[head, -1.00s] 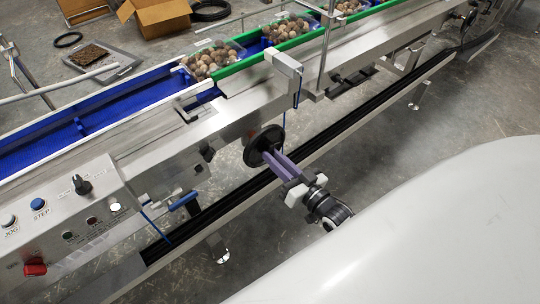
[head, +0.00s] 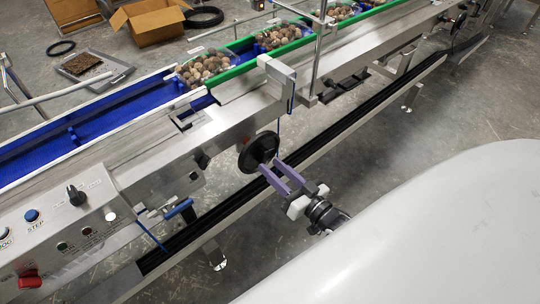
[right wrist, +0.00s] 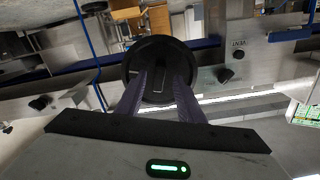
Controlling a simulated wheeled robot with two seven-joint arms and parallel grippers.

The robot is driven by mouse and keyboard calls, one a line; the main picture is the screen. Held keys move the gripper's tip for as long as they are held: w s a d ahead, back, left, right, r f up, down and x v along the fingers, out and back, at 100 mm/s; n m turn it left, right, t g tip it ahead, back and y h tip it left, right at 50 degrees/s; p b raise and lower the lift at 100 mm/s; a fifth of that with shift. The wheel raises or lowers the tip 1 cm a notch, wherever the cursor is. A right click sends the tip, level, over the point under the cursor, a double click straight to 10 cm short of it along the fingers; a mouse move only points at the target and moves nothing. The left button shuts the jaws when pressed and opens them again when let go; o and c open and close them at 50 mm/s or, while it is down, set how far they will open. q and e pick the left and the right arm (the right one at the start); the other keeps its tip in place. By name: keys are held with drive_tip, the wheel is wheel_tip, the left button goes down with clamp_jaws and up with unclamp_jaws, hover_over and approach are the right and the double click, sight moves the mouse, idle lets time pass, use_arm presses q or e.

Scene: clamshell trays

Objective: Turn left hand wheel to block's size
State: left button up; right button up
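The black round hand wheel (head: 259,152) is on the front side of the conveyor, below the rail. My right gripper (head: 270,165) has its two purple fingers pointing at the wheel's face. The fingers are apart with a gap between them. In the right wrist view the wheel (right wrist: 160,45) lies straight beyond the fingers (right wrist: 161,80), and its dark hub shows between the tips. I cannot tell whether the tips touch it. A pale block-like piece (head: 277,72) stands on the conveyor edge above the wheel. My left gripper is not in view.
Clear trays of round brown items (head: 203,68) sit on the blue belt by the green rail (head: 238,70). A control panel (head: 60,235) with buttons and a red switch is at the lower left. A thin blue cord hangs near the wheel. A lower rail (head: 350,125) runs below it.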

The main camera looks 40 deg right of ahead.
drive_tip(key=s+d, duration=0.1)
drive_tip(key=s, duration=0.7)
